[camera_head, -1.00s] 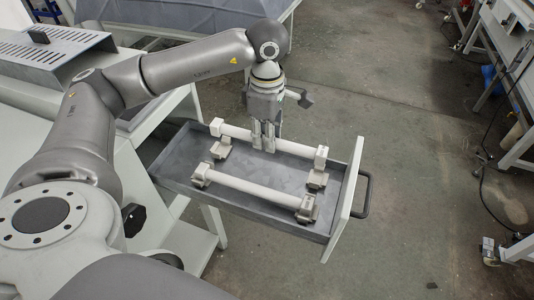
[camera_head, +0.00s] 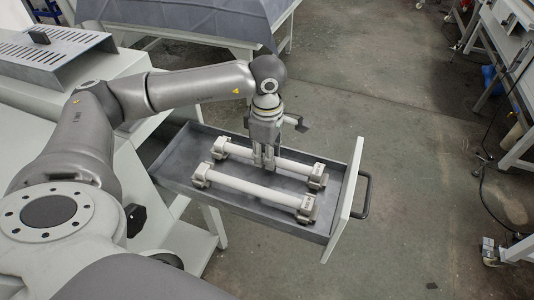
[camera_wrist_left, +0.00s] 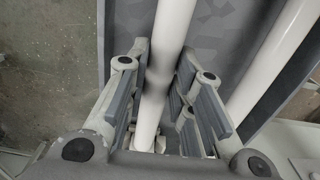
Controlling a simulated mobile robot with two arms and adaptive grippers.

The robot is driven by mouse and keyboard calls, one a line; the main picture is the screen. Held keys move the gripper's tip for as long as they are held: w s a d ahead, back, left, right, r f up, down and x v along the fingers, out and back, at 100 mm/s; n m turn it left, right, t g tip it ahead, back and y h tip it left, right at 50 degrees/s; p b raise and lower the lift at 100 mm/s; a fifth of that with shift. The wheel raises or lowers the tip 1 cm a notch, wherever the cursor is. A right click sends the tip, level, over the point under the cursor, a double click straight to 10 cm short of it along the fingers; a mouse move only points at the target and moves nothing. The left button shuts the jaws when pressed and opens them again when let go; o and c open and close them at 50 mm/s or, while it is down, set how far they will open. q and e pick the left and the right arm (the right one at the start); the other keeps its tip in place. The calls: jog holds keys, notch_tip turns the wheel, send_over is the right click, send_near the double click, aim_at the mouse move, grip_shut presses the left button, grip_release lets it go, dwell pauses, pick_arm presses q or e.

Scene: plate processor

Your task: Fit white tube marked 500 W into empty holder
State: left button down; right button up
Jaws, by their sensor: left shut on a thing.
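A white tube (camera_head: 291,164) lies along the far pair of grey holders in the open drawer. Its ends are at the left holder (camera_head: 218,148) and the right holder (camera_head: 317,178); I cannot tell if it touches their bottoms. My left gripper (camera_head: 264,166) points down and is shut on the middle of this tube. In the left wrist view the tube (camera_wrist_left: 162,70) runs between the finger pads. A second white tube (camera_head: 255,191) sits in the near pair of holders, parallel to it. No marking can be read. My right gripper is not in view.
The grey drawer (camera_head: 175,165) has raised walls, and a white front (camera_head: 346,200) with a dark handle (camera_head: 367,197) on the right. A slotted metal box (camera_head: 55,55) stands at the upper left. The floor right of the drawer is clear.

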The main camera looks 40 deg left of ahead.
pick_arm(q)
jog(key=c, duration=1.3)
grip_release()
jog(key=shift+o, duration=0.2)
jog(key=shift+r+p, duration=0.55)
jog(key=shift+p, duration=0.2)
notch_tip(320, 180, up, 12)
jog(key=b, duration=0.2)
jog(key=shift+f, duration=0.2)
